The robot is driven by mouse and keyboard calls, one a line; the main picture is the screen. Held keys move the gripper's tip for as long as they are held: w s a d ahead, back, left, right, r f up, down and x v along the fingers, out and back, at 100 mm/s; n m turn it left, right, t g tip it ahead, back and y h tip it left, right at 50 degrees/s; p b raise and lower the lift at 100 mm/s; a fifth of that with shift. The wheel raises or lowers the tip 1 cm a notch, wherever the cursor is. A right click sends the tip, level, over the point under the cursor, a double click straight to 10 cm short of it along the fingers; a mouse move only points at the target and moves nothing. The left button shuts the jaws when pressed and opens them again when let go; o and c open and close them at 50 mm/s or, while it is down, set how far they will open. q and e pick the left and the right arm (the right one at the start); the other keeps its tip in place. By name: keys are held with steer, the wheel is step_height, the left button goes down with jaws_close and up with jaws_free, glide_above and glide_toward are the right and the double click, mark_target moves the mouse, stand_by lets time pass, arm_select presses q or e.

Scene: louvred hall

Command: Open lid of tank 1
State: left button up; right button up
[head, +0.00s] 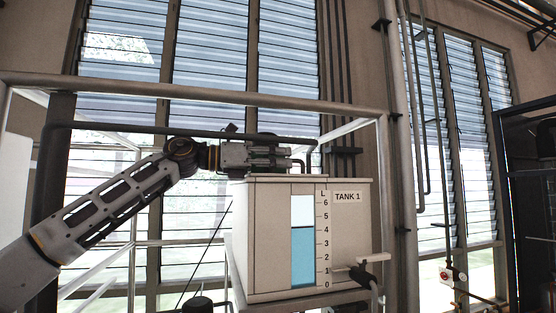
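Tank 1 (265,245) is a pale box with a "TANK 1" label, a litre scale from 0 to 6 and a sight window. Blue liquid in the window stands at about 4. The lid (335,180) looks flat and closed on the tank's top. My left arm comes in from the left, and my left gripper (293,157) lies level just above the lid, pointing right. Its fingertips are close to the lid's top; I cannot tell whether they touch it or how far apart they are. My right gripper is not in view.
A tap (366,275) sticks out at the tank's lower right front. A pale pipe frame (200,92) surrounds the tank, with a dark pipe running behind the gripper. Louvred windows (210,50) and vertical wall pipes (410,150) stand behind.

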arm_select(q)
steer(key=shift+c, duration=0.4)
jaws_close()
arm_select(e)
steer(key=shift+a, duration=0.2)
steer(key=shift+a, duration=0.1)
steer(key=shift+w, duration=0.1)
